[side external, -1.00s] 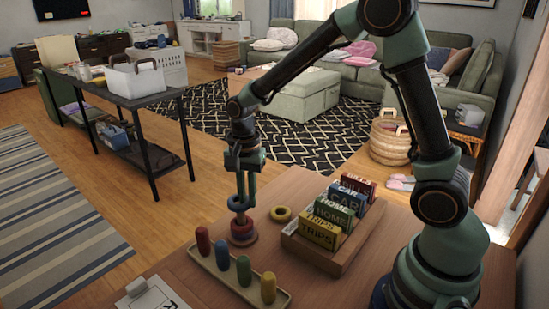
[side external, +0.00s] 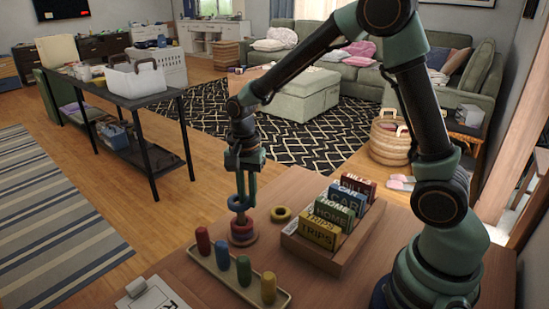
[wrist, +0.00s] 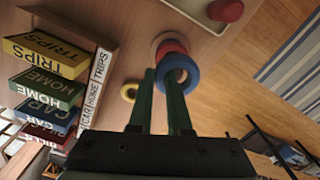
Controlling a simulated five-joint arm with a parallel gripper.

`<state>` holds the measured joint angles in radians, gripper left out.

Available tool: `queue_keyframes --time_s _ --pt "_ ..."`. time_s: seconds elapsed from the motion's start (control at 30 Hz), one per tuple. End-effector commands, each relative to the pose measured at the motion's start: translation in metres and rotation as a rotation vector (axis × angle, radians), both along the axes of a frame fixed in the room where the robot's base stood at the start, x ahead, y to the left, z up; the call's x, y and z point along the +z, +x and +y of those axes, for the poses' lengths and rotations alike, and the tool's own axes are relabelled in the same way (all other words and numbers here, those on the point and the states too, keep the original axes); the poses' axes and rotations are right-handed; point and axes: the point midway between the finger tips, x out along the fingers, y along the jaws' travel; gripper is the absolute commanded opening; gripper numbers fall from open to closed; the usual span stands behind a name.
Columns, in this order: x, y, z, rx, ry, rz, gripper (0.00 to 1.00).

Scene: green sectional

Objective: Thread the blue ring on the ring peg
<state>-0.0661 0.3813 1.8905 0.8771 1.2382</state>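The blue ring (side external: 241,204) is held at the tips of my gripper (side external: 243,193), above the stacked red ring (side external: 243,229). In the wrist view, my gripper's two green fingers (wrist: 162,75) close on the left side of the blue ring (wrist: 192,74), which overlaps the red ring (wrist: 168,45) behind it. The peg's shaft is hard to make out. In the side view the blue ring looks apart from the red one.
A yellow ring (side external: 281,214) lies flat on the table right of the stack. A tray of coloured pegs (side external: 280,299) stands in front. A wooden rack with labelled boxes (side external: 355,246) stands to the right. A clipboard (side external: 154,300) lies at the front left.

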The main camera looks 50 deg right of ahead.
Motion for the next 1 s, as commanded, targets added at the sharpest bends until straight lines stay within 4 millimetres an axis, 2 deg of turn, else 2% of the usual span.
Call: queue_keyframes --time_s 0.03,0.4,0.6,0.8,1.0 --pt "-0.017 -0.002 -0.001 -0.004 0.001 -0.007 0.50" --pt "0.068 0.000 0.000 -0.001 0.001 -0.012 0.50" --pt "0.103 0.000 0.000 0.000 0.001 -0.010 0.50" --pt "0.120 0.000 0.000 0.000 0.000 -0.009 0.50" --pt "0.122 -0.001 0.000 0.000 0.000 -0.008 0.50"
